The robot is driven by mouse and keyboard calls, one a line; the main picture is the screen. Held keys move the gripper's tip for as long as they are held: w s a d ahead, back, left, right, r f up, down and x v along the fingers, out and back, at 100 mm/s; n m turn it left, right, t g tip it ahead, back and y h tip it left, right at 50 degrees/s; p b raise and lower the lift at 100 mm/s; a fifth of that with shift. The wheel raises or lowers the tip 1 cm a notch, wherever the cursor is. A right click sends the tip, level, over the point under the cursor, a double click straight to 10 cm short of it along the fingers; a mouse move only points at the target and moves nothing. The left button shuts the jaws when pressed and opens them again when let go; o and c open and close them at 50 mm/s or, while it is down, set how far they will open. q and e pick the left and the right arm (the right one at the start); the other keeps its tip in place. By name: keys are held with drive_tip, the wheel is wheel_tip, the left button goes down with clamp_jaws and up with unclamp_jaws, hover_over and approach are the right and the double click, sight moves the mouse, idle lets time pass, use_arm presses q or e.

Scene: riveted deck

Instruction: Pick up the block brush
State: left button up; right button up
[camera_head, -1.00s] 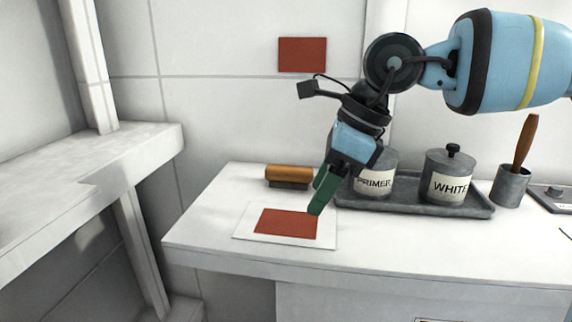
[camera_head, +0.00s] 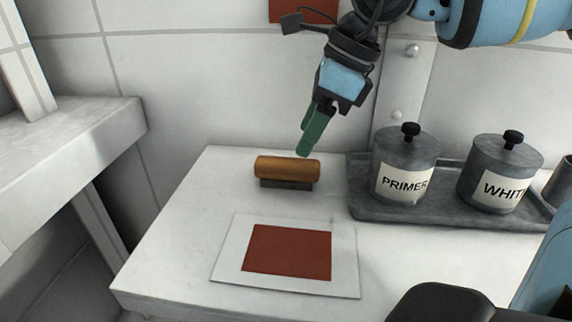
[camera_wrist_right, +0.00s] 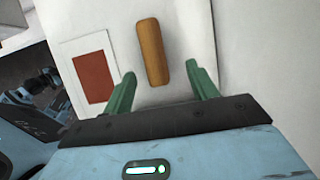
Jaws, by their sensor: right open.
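The block brush (camera_head: 287,168) has a rounded orange-brown wooden back over short dark bristles. It lies on the white bench top, near the back left, with bristles down. In the right wrist view the brush (camera_wrist_right: 153,52) shows as an upright wooden bar ahead of the jaws, in line with the gap between them. My right gripper (camera_head: 308,140) has green fingers and hovers above and just behind the brush's right end in the head view. In the right wrist view the gripper (camera_wrist_right: 163,86) is open, with nothing between its fingers. My left gripper is not in view.
A white card with a red square (camera_head: 290,252) lies in front of the brush. A grey tray (camera_head: 460,212) at right holds a PRIMER pot (camera_head: 404,170) and a white-labelled pot (camera_head: 500,175).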

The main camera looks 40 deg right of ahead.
sight(291, 161)
drive_tip(key=shift+a+f, duration=0.25)
drive_tip(key=shift+f, duration=0.3)
drive_tip(key=shift+w+a+f, duration=0.1)
drive_tip(key=shift+w+f, duration=0.1)
drive_tip(key=shift+f, duration=0.25)
drive_tip(key=shift+a+b+x, duration=0.2)
drive_tip(key=shift+b+x, duration=0.15)
drive_tip(key=shift+x, duration=1.1)
drive_tip(key=shift+a+b+x, duration=0.15)
drive_tip(key=shift+b+x, duration=0.2)
drive_tip(key=shift+x, duration=1.05)
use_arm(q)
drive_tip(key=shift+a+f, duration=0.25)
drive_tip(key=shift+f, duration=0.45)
use_arm(e)
drive_tip(key=shift+r, duration=0.1)
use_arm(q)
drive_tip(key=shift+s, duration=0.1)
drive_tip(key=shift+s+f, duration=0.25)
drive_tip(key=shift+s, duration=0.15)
use_arm(e)
drive_tip(key=c, duration=1.1)
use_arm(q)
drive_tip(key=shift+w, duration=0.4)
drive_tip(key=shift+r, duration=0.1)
